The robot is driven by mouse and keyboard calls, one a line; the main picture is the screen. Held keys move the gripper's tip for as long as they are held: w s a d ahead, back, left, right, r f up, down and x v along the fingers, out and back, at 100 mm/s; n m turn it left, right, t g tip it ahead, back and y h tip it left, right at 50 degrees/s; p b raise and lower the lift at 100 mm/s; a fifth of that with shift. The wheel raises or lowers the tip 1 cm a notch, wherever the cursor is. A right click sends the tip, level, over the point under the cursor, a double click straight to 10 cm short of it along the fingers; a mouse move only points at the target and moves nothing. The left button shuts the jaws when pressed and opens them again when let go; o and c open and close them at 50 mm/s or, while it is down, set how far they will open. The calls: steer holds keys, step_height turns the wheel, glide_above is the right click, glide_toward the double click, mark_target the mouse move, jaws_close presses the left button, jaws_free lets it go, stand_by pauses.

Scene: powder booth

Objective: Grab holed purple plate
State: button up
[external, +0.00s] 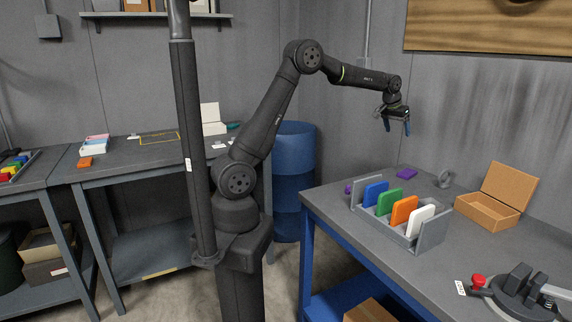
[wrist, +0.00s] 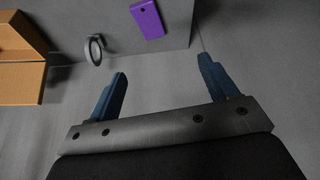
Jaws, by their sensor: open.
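A flat purple plate (external: 406,173) lies on the right-hand table near its back edge. In the wrist view the purple plate (wrist: 148,22) shows at the top, with a small dark spot near one corner that looks like its hole. My gripper (external: 397,127) is above the table's back edge, fingers pointing down, apart from the plate. In the wrist view my gripper (wrist: 162,66) is open with nothing between its blue fingers. A second purple thing (external: 348,189) is partly hidden behind the rack's left end.
A grey rack (external: 432,232) holds blue, green, orange and white plates upright. A grey ring on a stand (external: 444,179) and an open cardboard box (external: 487,210) are right of the purple plate. A clamp fixture (external: 520,292) sits at the front right.

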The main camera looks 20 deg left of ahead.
steer(key=t, duration=0.1)
glide_toward(407, 172)
steer(key=shift+d+x, duration=0.25)
steer(key=shift+x, duration=3.85)
steer(key=shift+w+a+f, duration=0.1)
steer(key=shift+a+f, duration=0.05)
steer(key=shift+f, duration=0.05)
